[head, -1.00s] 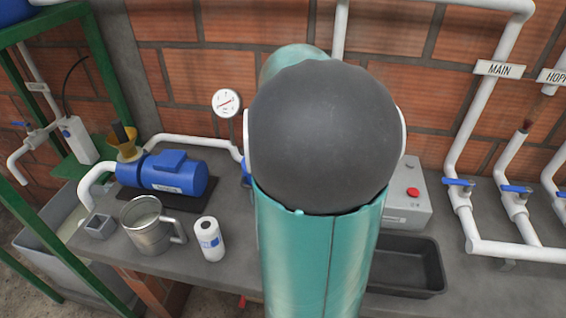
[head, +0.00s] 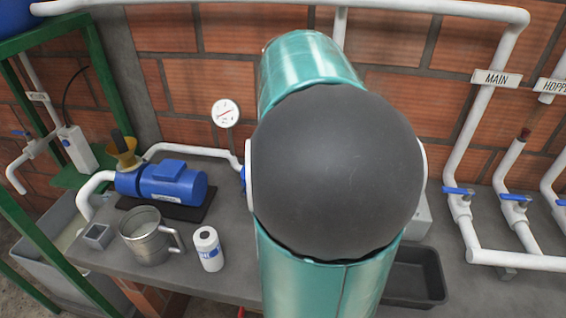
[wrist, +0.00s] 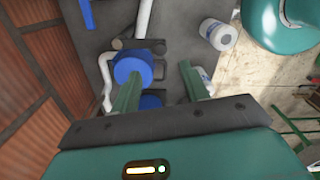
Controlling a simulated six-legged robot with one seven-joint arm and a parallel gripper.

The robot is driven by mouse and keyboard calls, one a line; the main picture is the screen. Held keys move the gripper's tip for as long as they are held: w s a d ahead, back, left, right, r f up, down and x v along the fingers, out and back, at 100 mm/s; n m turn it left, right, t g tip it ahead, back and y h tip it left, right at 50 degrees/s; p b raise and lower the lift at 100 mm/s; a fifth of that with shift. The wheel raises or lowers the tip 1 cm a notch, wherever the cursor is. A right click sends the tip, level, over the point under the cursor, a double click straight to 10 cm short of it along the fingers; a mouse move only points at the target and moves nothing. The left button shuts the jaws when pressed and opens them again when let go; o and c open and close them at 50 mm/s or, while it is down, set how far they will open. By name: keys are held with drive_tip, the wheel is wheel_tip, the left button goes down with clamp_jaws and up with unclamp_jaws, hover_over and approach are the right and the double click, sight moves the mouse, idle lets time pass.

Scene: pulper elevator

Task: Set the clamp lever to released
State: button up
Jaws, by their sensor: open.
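I cannot make out the clamp lever for certain in either view. My arm blocks the middle of the bench in the head view, and my gripper is hidden behind it there. In the wrist view my gripper (wrist: 159,70) shows two green fingers spread apart with nothing between them. A round blue part (wrist: 132,67) with a white pipe beside it lies by the left finger, over the grey bench. More blue shows lower between the fingers, partly covered by them.
The blue pump motor (head: 171,183), a metal jug (head: 147,238) and a white bottle (head: 208,249) stand on the bench at left. A dark tray (head: 416,276) lies at right. White pipes with blue-handled valves (head: 457,192) run along the right wall. A gauge (head: 225,113) hangs behind.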

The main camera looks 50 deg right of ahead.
wheel_tip(320, 180, up, 5)
idle(0.7)
drive_tip(key=s+a+f+m+t, duration=0.1)
drive_tip(key=a+f+m+t, duration=0.1)
drive_tip(key=a, duration=1.4)
drive_tip(key=s+a+f+m+t, duration=0.1)
drive_tip(key=a+f+m+t, duration=0.2)
drive_tip(key=a, duration=1.3)
drive_tip(key=f+m, duration=0.1)
drive_tip(key=m, duration=0.2)
drive_tip(key=shift+a+f+t, duration=0.2)
drive_tip(key=shift+f+t, duration=0.05)
drive_tip(key=shift+t, duration=0.05)
drive_tip(key=shift+s, duration=0.15)
drive_tip(key=shift+c, duration=1)
drive_tip(key=shift+d, duration=0.15)
